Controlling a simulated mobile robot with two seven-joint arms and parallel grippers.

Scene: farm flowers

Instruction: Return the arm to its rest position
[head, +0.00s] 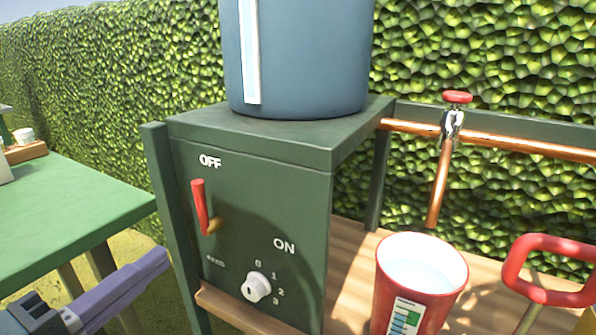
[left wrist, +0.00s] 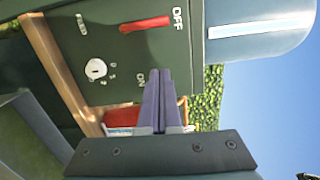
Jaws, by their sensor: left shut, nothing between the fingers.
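My left gripper (head: 160,262) is at the lower left of the head view, its purple fingers shut and empty. It points at the green control box (head: 240,185) and appears a little apart from it. In the left wrist view the closed fingers (left wrist: 160,75) stick up side by side in front of the box. The red lever (head: 200,207) on the box points up beside the OFF label. The white dial (head: 256,288) is below it. My right gripper is in neither view.
A blue tank (head: 300,60) stands on the box. A copper pipe with a red tap (head: 457,97) hangs over a red bucket (head: 422,282) holding liquid. A red-handled tool (head: 512,268) stands at right. A green table (head: 60,205) is at left. Hedges are behind.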

